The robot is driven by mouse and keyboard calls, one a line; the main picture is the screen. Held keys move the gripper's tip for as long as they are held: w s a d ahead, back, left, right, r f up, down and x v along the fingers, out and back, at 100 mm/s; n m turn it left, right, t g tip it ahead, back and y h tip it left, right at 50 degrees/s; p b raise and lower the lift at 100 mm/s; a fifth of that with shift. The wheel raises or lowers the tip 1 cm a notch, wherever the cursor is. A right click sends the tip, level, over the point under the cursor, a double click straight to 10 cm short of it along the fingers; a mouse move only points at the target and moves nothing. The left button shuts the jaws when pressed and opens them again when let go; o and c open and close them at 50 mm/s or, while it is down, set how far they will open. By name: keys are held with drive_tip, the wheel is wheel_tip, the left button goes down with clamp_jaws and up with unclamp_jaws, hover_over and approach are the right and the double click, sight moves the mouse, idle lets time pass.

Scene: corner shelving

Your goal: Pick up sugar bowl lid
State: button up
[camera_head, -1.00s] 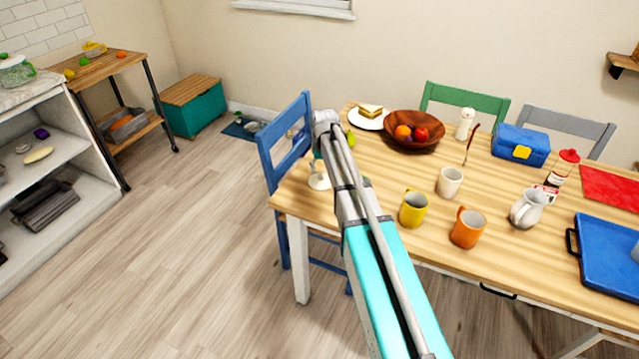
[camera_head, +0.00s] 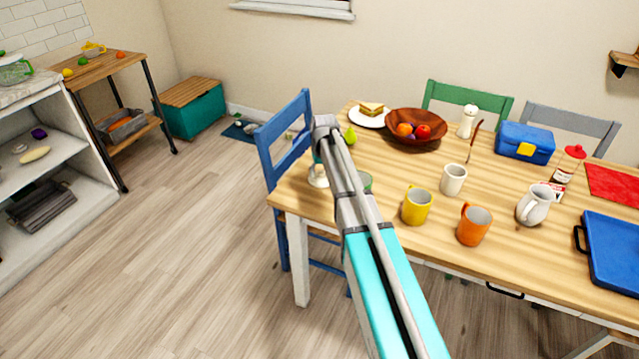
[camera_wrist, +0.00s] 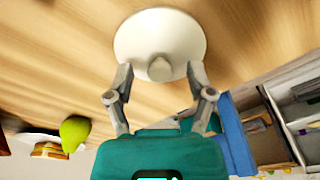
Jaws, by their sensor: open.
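The sugar bowl lid, a cream-white disc (camera_wrist: 160,32) with a rounded knob, lies on the wooden table in the wrist view. My gripper (camera_wrist: 160,73) is open, its two fingertips on either side of the knob's end of the lid, close to the near rim. Whether they touch the rim I cannot tell. In the head view a pale piece, apparently the lid (camera_head: 317,181), shows at the table's left end, partly covered by my arm. My gripper is mostly hidden behind the arm there.
A green pear (camera_head: 350,135) and a sandwich plate (camera_head: 370,121) are behind the arm. A green-rimmed vessel (camera_head: 366,181) is partly hidden right of it. A yellow mug (camera_head: 416,206) and orange mug (camera_head: 473,226) stand further right. A blue chair (camera_head: 268,150) is at the left.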

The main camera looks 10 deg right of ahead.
drive_tip(key=shift+f, duration=0.45)
idle(0.3)
clamp_jaws()
